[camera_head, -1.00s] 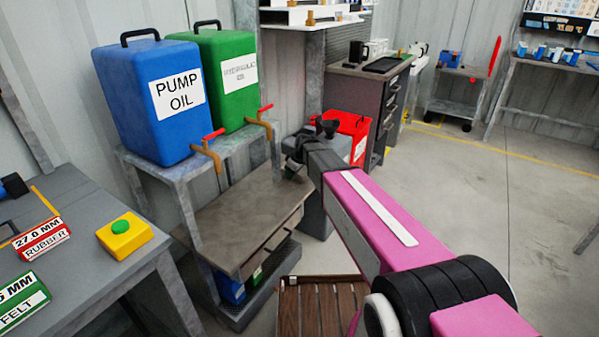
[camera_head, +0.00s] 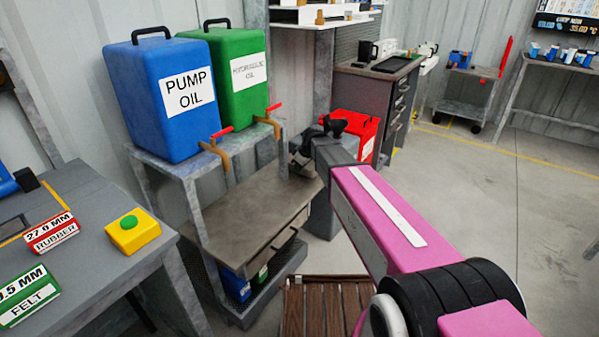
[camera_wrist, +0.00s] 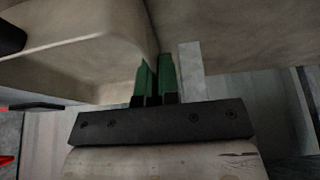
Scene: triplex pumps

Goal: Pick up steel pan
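In the wrist view a pale, beige-grey, shallow vessel with a rounded inner corner fills the upper left; I take it for the steel pan (camera_wrist: 85,55). My gripper (camera_wrist: 157,75) shows there with its two green fingers close together. The pan's thin wall runs down between the fingertips, and they appear shut on it. Only part of the pan is in the picture. In the head view my gripper's fingers and the pan cannot be made out behind my pink arm. The arm's end is beside the right end of the oil stand's shelf (camera_head: 235,215).
A blue pump oil can (camera_head: 155,100) and a green hydraulic oil can (camera_head: 235,75) stand on the oil stand, with taps in front. A red can (camera_head: 355,130) is behind my arm. A workbench (camera_head: 95,215) is at left. Open floor (camera_head: 495,215) is at right.

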